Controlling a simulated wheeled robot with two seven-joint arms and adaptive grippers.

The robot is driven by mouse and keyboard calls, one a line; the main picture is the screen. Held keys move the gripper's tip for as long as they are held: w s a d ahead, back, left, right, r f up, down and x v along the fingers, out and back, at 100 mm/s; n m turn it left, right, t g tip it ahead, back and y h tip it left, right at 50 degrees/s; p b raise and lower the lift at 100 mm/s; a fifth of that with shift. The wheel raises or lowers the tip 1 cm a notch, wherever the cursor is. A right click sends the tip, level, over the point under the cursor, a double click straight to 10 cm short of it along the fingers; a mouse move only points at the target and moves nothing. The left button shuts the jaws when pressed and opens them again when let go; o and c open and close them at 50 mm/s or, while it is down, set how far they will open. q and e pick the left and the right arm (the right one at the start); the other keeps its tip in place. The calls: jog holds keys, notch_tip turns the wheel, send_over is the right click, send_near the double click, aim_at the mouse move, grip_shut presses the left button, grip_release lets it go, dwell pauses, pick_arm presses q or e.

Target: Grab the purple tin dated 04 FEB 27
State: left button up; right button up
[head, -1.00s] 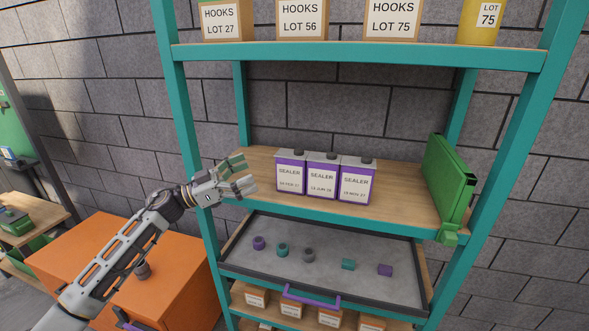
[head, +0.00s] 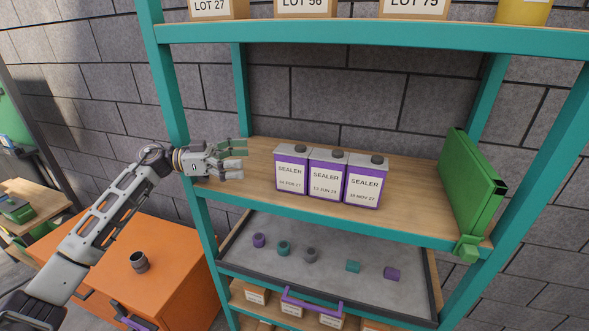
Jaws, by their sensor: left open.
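Three purple tins marked SEALER stand upright side by side on the middle wooden shelf (head: 410,215). The left tin (head: 291,172) has a date that ends in FEB 27; its day number is too small to read surely. The middle tin (head: 326,176) shows a JUN date and the right tin (head: 366,182) a NOV 27 date. My left gripper (head: 240,158) is open and empty over the left end of this shelf. It is to the left of the left tin, with a gap, and its fingers point towards the tins. My right gripper is out of view.
A green case (head: 470,190) stands at the shelf's right end. Teal posts and the upper shelf (head: 350,37) frame the space. Below is a grey tray (head: 320,240) with small parts. An orange cabinet (head: 180,262) with a dark cup (head: 139,262) stands at left.

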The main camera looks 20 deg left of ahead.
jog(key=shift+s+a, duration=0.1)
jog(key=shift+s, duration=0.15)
